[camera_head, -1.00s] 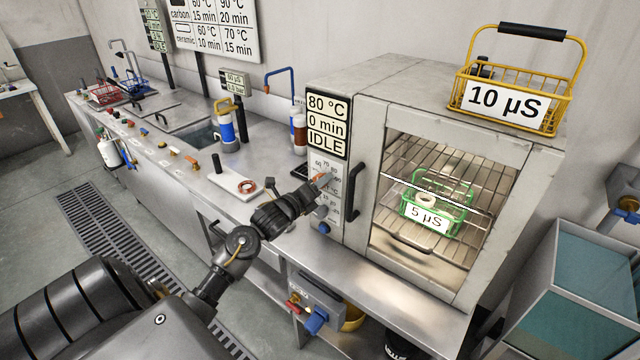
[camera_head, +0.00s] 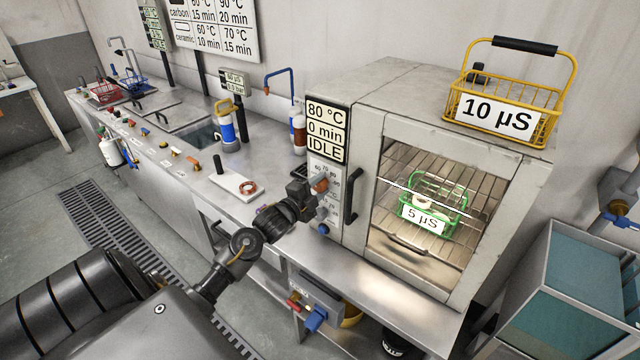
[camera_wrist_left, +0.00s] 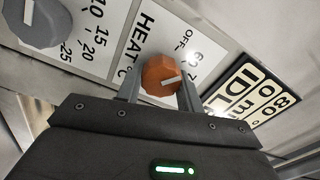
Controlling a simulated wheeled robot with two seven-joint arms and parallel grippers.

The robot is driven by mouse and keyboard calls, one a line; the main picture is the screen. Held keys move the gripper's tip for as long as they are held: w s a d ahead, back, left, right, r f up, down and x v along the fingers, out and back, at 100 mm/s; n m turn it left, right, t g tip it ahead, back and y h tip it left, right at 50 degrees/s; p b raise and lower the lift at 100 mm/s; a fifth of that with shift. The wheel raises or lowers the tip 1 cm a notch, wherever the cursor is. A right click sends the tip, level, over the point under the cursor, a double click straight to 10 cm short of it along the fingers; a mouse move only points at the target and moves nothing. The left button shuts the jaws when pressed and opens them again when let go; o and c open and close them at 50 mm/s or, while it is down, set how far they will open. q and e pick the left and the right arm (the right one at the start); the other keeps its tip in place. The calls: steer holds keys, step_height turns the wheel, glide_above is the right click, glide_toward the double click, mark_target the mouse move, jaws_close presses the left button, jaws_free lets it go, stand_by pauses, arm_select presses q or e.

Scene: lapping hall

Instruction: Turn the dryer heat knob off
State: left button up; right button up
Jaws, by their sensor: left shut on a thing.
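The dryer (camera_head: 408,165) stands on the bench with its glass door shut. Its display (camera_head: 327,130) reads 80 °C, 0 min, IDLE. The orange heat knob (camera_wrist_left: 160,74) is on the panel under the display, beside the printed HEAT, OFF and temperature marks. Its white pointer line points to the right in the left wrist view, toward the numbers below OFF. My left gripper (camera_wrist_left: 160,90) is shut on this knob, one finger on each side. In the head view my left gripper (camera_head: 314,187) reaches the panel and partly hides the knob and dial. My right gripper is not in view.
A grey knob (camera_wrist_left: 38,22) with its own scale sits beside the heat knob. The black door handle (camera_head: 352,196) is just right of the panel. A green basket (camera_head: 425,212) is inside the dryer, and a yellow basket (camera_head: 497,112) stands on top.

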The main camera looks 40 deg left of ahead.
arm_select(q)
steer(key=n+p, duration=0.2)
steer(key=n, duration=0.3)
steer(key=shift+a+r+n+p, duration=0.1)
steer(key=shift+r+n+p, duration=0.05)
steer(key=shift+n+p, duration=0.15)
stand_by(0.5)
steer(key=o, duration=1)
steer(key=shift+s, duration=0.4)
steer(key=s+b, duration=0.3)
steer(key=s, duration=0.7)
